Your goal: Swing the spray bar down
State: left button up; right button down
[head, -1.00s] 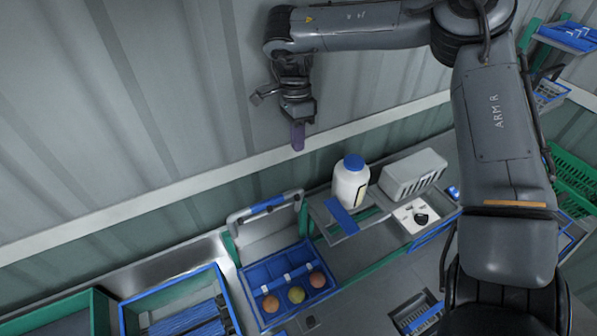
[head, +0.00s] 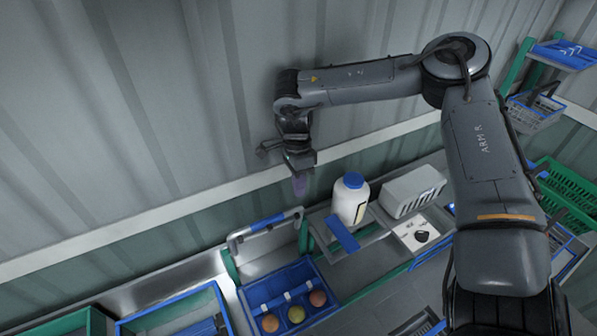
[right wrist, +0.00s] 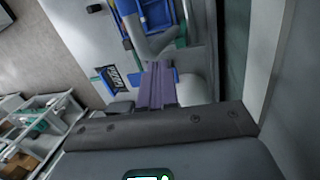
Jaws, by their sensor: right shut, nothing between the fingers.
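The spray bar, a grey bar with a blue grip (head: 266,223), stands raised on its side arms above the back edge of a blue tray (head: 258,293). Several round fruits, orange-red and yellow-green, lie along the tray's front. My right gripper (head: 299,186) has purple fingers, shut and empty. It hangs above and slightly right of the bar's right end, apart from it. In the right wrist view the shut purple fingers (right wrist: 157,85) show in the middle, with grey and blue parts beyond them. My left gripper is not in view.
A white bottle with a blue cap (head: 350,200) stands just right of the bar. Further right are a light grey vented box (head: 413,190) and a white panel with a black knob (head: 421,236). A corrugated wall rises behind. A blue-rimmed crate (head: 178,310) is at left.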

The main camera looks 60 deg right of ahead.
jog(key=shift+s+a+f, duration=0.1)
jog(key=shift+a+f, duration=0.05)
jog(key=shift+f, duration=0.7)
